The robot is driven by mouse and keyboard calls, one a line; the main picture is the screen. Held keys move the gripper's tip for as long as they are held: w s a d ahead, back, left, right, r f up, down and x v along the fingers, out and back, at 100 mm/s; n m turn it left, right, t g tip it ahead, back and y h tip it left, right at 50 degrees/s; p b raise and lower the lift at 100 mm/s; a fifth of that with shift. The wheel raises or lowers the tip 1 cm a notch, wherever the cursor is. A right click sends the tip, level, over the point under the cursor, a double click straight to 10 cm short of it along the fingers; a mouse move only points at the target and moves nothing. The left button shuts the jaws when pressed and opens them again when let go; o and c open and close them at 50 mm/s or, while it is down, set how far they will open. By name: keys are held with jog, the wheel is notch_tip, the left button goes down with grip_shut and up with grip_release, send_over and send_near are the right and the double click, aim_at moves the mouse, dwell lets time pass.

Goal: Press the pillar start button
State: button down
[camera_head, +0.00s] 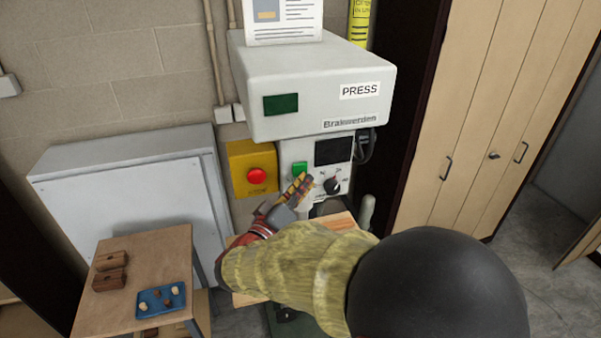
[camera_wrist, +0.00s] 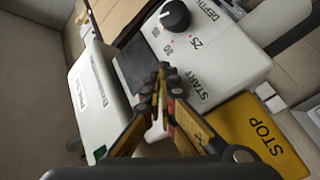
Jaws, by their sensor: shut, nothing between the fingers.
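The green start button (camera_head: 299,168) sits on the light grey panel of the press, under the white press head (camera_head: 310,90). My gripper (camera_head: 303,180) is shut and empty, its fingertips in front of the panel just below and right of the button. I cannot tell whether they touch the panel. In the wrist view my closed fingers (camera_wrist: 162,70) point at the panel beside the START label (camera_wrist: 203,82). The button itself is largely hidden behind the fingers there.
A yellow stop box (camera_head: 240,160) with a red button (camera_head: 257,175) is just left of the panel. A black dial (camera_head: 332,186) and dark screen (camera_head: 333,150) are to the right. A small wooden table (camera_head: 140,250) holds a blue tray (camera_head: 150,305) and brown blocks (camera_head: 110,270).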

jog(key=shift+w+a+b, duration=0.2)
jog(key=shift+w+b, duration=0.5)
jog(key=shift+b, duration=0.25)
dwell(0.8)
jog(key=shift+s, duration=0.15)
jog(key=shift+s+d+b, duration=0.25)
jog(key=shift+s+b, duration=0.45)
jog(key=shift+b, duration=0.15)
jog(key=shift+s, duration=0.1)
jog(key=s+b, duration=0.1)
jog(key=s, duration=0.1)
jog(key=s+d+b, duration=0.1)
jog(key=s+b, duration=0.1)
jog(key=shift+s+d, duration=0.2)
jog(key=shift+s, duration=0.1)
jog(key=shift+n, duration=0.3)
